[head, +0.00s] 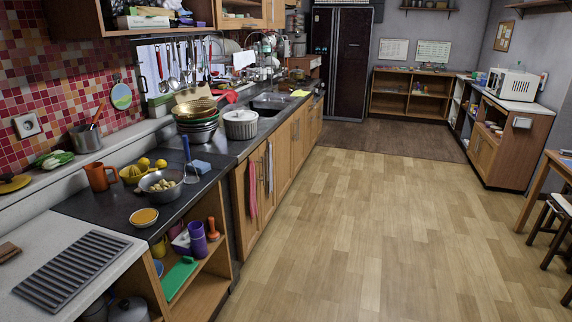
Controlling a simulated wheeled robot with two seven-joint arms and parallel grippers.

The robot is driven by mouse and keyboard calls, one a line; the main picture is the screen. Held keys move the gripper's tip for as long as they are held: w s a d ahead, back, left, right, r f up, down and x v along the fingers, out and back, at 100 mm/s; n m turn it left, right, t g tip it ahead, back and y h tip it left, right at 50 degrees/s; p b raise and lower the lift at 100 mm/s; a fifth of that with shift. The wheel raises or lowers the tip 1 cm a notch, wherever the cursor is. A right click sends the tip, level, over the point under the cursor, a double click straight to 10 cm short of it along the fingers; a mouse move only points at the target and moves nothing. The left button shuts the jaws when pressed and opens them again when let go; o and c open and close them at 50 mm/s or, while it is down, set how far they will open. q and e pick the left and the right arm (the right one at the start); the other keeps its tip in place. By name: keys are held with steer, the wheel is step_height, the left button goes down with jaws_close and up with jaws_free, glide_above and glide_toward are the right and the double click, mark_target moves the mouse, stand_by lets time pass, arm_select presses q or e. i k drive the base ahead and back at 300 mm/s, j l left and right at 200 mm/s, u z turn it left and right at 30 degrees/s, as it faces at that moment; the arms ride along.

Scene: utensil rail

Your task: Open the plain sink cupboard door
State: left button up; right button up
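Wooden sink cupboard doors line the front of the dark counter left of centre. The nearest door carries a pink towel (253,188), and a pale cloth (269,168) hangs just beyond it. A plain wooden door (283,155) with no cloth follows beyond these, below the sink (268,104), and further plain doors run on towards the fridge. The doors look shut. Which one the task means I cannot tell for sure. Neither of my grippers is in view.
An open shelf unit (212,270) with cups stands at the front left. The wooden floor (350,230) before the doors is clear. A table and stools (558,215) stand at the right edge, and a cabinet with a microwave (512,84) behind them.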

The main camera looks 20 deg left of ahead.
mark_target(284, 137)
steer(key=i+u, duration=0.25)
steer(key=i, duration=4.2)
